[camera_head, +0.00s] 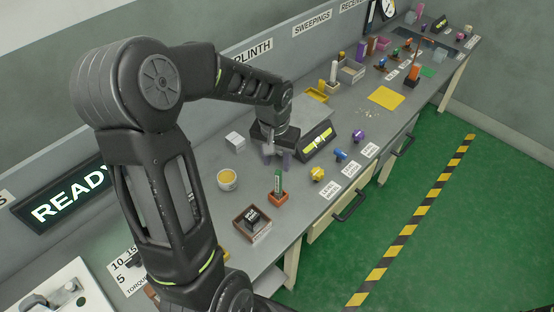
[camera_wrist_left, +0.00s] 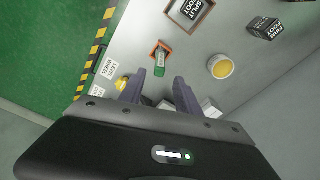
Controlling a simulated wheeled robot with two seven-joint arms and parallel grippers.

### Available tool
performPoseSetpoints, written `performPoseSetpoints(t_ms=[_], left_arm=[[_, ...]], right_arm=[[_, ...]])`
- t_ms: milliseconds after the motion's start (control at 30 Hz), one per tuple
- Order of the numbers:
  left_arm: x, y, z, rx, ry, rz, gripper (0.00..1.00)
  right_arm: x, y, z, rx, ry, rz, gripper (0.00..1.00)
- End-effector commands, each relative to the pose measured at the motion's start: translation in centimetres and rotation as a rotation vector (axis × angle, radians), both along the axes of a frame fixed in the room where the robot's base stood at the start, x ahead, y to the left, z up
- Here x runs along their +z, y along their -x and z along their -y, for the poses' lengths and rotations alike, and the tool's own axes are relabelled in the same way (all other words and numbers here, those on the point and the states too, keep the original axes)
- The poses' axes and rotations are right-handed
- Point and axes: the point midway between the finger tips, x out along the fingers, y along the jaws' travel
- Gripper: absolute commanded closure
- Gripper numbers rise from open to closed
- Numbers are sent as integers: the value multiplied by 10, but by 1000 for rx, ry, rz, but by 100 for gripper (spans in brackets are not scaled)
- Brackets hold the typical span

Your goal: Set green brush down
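My left gripper (camera_head: 275,157) is behind the brush, over the bench. In the left wrist view my left gripper's fingers (camera_wrist_left: 158,80) are spread, with nothing held between them. The brush appears beyond the fingertips and apart from them. My right gripper is not in view.
A brown box with a dark block (camera_head: 252,218) and a white cup with yellow contents (camera_head: 227,180) stand near the brush. A yellow knob (camera_head: 317,174), a blue knob (camera_head: 340,154) and a purple knob (camera_head: 359,135) line the front edge. A white block (camera_head: 235,140) sits behind.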

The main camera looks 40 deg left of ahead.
Motion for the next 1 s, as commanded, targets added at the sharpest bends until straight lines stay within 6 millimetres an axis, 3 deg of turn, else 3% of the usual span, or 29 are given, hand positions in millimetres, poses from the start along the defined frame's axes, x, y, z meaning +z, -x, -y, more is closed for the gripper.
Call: performPoseSetpoints(t_ms=[333, 467, 567, 667, 767, 900, 1000], left_arm=[[-2, 0, 2, -2, 3, -1, 60], [-19, -2, 19, -26, 32, -1, 60], [-48, -5, 49, -65, 85, 4, 60], [-91, 2, 96, -109, 161, -1, 60], [-141, 20, 156, -149, 254, 2, 60], [-201, 70, 238, -174, 357, -2, 60], [-227, 111, 273, -175, 385, -11, 60]], right_arm=[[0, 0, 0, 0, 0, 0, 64], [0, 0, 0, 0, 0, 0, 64], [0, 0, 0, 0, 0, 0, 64], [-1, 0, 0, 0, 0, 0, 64], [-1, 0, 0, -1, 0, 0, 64], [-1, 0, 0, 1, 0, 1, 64], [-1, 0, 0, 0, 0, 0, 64]])
